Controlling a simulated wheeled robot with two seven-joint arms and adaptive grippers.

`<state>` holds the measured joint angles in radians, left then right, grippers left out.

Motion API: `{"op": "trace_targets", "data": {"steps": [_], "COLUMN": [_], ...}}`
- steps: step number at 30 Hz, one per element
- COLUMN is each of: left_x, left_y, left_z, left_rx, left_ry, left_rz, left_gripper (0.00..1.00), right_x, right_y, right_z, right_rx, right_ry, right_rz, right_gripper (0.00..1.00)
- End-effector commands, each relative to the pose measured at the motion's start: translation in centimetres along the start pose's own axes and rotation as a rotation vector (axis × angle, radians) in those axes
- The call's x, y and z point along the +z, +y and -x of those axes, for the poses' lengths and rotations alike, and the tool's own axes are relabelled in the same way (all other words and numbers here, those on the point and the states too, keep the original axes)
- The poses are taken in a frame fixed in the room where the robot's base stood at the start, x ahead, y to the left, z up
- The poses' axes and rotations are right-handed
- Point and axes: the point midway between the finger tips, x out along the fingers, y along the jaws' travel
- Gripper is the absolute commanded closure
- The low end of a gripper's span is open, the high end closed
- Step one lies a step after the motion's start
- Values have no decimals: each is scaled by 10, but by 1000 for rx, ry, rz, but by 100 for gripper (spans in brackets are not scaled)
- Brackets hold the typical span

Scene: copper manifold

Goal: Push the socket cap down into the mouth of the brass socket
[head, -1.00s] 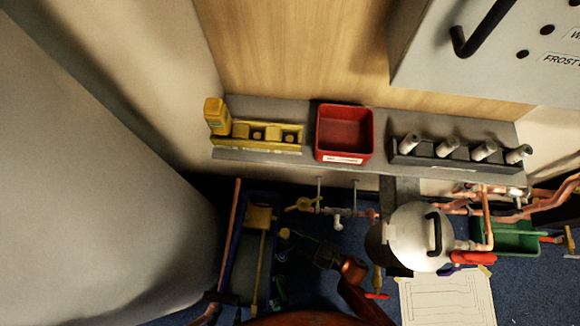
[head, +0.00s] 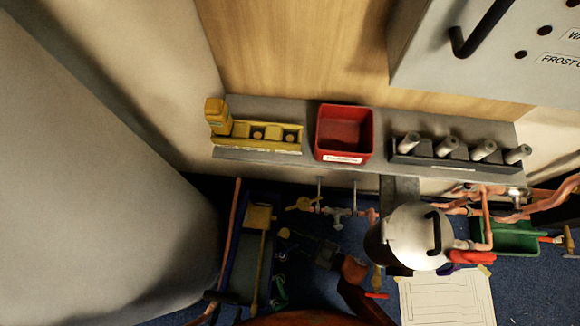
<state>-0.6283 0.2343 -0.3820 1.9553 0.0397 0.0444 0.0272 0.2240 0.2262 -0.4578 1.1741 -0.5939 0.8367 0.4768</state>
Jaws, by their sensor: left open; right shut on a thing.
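My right gripper (head: 303,243) is a dark, dim shape in the lower middle of the head view, on an arm with an orange joint. It is shut on a small yellowish piece (head: 284,232) at its tip, which appears to be the socket cap. A dark shape at the lower left appears to be my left gripper (head: 215,296); it is open, and its fingers are hard to make out. I cannot pick out the brass socket for certain among the small fittings, so I cannot tell whether the cap touches its mouth.
A grey shelf (head: 390,174) carries a yellow rack (head: 262,146), a red bin (head: 344,131) and a dark holder with grey cylinders (head: 440,160). A silver lidded pot (head: 412,240), copper pipes (head: 488,215) and a green tray (head: 515,238) stand right. A white sheet (head: 447,300) lies on blue floor.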

Motion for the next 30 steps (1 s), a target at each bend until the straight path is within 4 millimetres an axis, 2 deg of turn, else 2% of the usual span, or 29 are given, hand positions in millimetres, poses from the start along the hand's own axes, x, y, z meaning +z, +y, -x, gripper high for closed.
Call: {"op": "trace_targets", "data": {"steps": [28,29,30], "left_x": [2,2,2], "left_y": [0,0,0], "left_z": [-1,-1,-1], "left_rx": [0,0,0], "left_ry": [-2,-2,-2], "left_rz": [1,1,1], "left_gripper": [58,58,58], "right_x": [12,12,12], "right_y": [0,0,0], "right_z": [-1,-1,-1], "right_rx": [0,0,0], "right_ry": [2,2,2], "right_rz": [0,0,0], "right_gripper": [99,72,70]}}
